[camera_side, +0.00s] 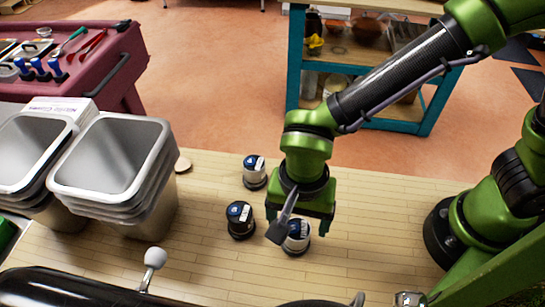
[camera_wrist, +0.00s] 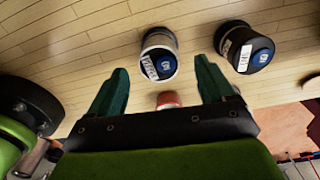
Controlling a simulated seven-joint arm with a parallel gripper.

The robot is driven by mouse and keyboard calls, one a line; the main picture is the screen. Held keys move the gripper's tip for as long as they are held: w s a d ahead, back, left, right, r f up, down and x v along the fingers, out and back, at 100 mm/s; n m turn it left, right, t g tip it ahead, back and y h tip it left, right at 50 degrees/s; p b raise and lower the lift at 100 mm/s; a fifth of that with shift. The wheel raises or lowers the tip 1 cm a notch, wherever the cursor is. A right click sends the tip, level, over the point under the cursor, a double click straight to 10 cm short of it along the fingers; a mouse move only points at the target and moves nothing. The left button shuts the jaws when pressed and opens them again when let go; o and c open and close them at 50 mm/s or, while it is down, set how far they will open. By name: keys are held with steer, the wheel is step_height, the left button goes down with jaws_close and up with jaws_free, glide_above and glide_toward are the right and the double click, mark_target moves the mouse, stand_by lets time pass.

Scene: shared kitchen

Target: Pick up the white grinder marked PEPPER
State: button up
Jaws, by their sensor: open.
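A white grinder with a blue cap (camera_side: 297,236) stands upright on the wooden counter, partly hidden by a finger of my gripper. In the wrist view this white grinder (camera_wrist: 158,58) shows ahead of and between the fingertips, with dark lettering on its label that I cannot read for certain. A black grinder with a white label (camera_side: 240,219) stands to its left; it also shows in the wrist view (camera_wrist: 245,47). My gripper (camera_wrist: 160,75) is open and empty, above the counter by the nearer white grinder.
Stacked metal pans (camera_side: 115,165) stand on the left of the counter (camera_side: 330,275). A small beige disc (camera_side: 182,164) lies beside them. A dark rounded thing with a white knob (camera_side: 155,257) is at the front. A small red-topped thing (camera_wrist: 168,99) shows between the fingers.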

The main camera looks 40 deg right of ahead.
mark_target(297, 228)
steer(key=shift+s+f, duration=0.15)
steer(key=shift+f, duration=2.65)
steer(key=shift+c, duration=0.4)
steer(key=shift+r, duration=0.1)
steer(key=c, duration=1.3)
